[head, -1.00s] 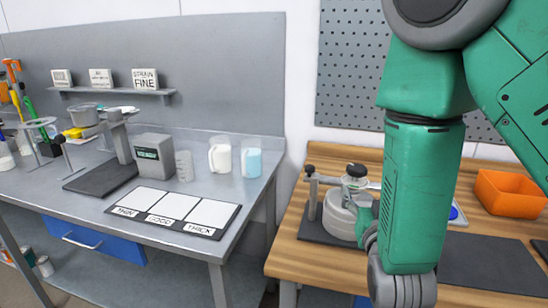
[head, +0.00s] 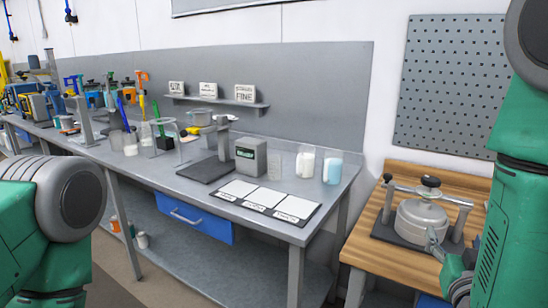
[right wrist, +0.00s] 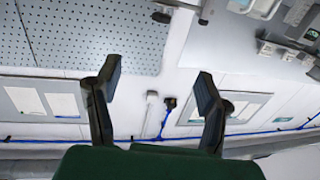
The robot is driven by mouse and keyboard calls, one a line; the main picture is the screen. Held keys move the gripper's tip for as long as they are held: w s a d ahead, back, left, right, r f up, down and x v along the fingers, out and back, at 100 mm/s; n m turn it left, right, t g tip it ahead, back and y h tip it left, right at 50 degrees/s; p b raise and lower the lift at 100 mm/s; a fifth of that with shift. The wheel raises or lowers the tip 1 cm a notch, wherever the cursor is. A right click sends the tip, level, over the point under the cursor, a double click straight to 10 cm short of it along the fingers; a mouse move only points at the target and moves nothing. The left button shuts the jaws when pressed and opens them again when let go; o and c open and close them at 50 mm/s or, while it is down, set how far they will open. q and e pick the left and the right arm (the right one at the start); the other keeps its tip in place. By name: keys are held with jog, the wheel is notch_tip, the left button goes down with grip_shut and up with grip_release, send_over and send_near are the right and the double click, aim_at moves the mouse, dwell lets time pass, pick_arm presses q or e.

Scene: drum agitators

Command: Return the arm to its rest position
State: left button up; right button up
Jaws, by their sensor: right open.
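My right gripper (right wrist: 158,78) shows in the right wrist view with its two dark fingers spread wide and nothing between them. Behind the fingers are a white wall and a pegboard. In the head view my green right arm runs down the right edge, in front of the wooden bench; its fingers cannot be made out there. My green left arm shows at the lower left of the head view, but its gripper is out of the picture.
The wooden bench (head: 376,222) bears a clamped round metal vessel (head: 421,222), close to my right arm. A grey worktable (head: 330,200) holds a scale (head: 250,157), a white-filled beaker (head: 305,165) and a blue-filled beaker (head: 332,168). A pegboard (head: 450,85) hangs behind.

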jog(key=s+a+f+n+g+y+b, duration=0.15)
jog(key=s+f+g, duration=0.3)
jog(key=f, duration=0.85)
jog(key=s+a+f+n+g+y, duration=0.2)
jog(key=s+f+g+y, duration=0.3)
jog(key=f, duration=0.7)
jog(key=s+f+g, duration=0.3)
jog(key=s+f, duration=0.3)
jog(key=s, duration=0.3)
jog(key=s+a+f+n+g+b, duration=0.1)
jog(key=s+f+g, duration=0.2)
jog(key=s+f, duration=0.3)
jog(key=s, duration=0.3)
jog(key=shift+s+a, duration=0.15)
jog(key=shift+s, duration=0.05)
jog(key=shift+n+g, duration=0.25)
jog(key=shift+w, duration=0.15)
